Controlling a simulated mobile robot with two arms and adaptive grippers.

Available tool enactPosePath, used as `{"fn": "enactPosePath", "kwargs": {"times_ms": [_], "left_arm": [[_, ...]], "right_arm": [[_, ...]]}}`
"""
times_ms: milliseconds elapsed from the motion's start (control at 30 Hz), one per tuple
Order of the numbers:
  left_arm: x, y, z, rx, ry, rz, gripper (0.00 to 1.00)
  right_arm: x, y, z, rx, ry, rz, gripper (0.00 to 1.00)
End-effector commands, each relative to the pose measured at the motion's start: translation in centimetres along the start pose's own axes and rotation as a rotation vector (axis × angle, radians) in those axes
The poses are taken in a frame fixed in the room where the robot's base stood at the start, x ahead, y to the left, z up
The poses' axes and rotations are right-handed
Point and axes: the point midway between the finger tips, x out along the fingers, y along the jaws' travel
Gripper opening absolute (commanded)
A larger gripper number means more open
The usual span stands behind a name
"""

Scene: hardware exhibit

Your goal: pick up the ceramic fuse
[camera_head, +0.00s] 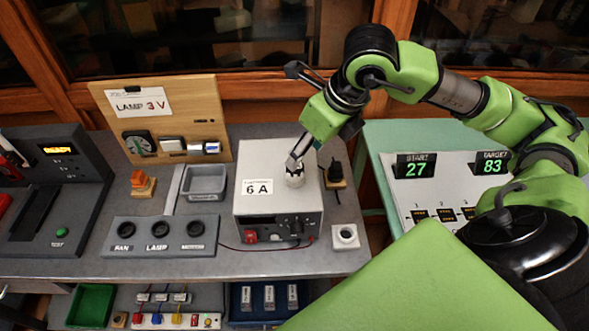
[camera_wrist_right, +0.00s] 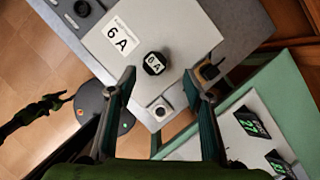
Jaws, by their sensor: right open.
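The ceramic fuse (camera_head: 295,177) is a short white cylinder standing on top of the grey power supply box (camera_head: 255,207) marked 6 A. My right gripper (camera_head: 294,160) is above the fuse in the head view. In the wrist view its two fingers (camera_wrist_right: 159,77) are spread wide, with the fuse between and just beyond their tips, not gripped. My left gripper is not in the head view; a dark jointed shape at the wrist view's left edge may be it, jaws unclear.
A white socket block (camera_head: 345,236) stands right of the box's front corner. A dark plug-like part (camera_head: 335,174) stands right of the box. A grey tray (camera_head: 204,183) and a switch panel (camera_head: 160,236) are to the left. The wooden LAMP board (camera_head: 163,120) stands behind.

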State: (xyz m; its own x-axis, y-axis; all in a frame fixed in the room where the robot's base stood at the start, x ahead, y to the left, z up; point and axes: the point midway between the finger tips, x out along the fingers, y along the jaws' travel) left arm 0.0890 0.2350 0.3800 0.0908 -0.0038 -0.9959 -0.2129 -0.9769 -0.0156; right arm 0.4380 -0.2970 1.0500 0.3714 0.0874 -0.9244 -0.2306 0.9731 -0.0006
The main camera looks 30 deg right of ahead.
Motion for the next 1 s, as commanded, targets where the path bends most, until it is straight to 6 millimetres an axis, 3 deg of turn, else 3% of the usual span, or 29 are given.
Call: {"fn": "enactPosePath", "kwargs": {"times_ms": [267,433,600,867,1000], "left_arm": [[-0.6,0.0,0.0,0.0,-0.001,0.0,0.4],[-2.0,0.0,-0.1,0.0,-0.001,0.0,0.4],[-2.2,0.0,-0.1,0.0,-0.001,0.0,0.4],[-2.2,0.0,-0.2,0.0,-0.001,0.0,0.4],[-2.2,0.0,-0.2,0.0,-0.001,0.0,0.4]], "right_arm": [[2.2,0.3,0.0,-0.002,0.001,0.003,0.46],[4.5,1.0,-0.1,-0.002,0.005,0.006,0.46],[6.5,0.9,0.0,-0.001,0.0,0.002,0.46],[6.9,0.9,0.0,-0.002,-0.002,0.001,0.46],[6.8,0.8,0.0,-0.002,-0.002,0.001,0.1]]}}
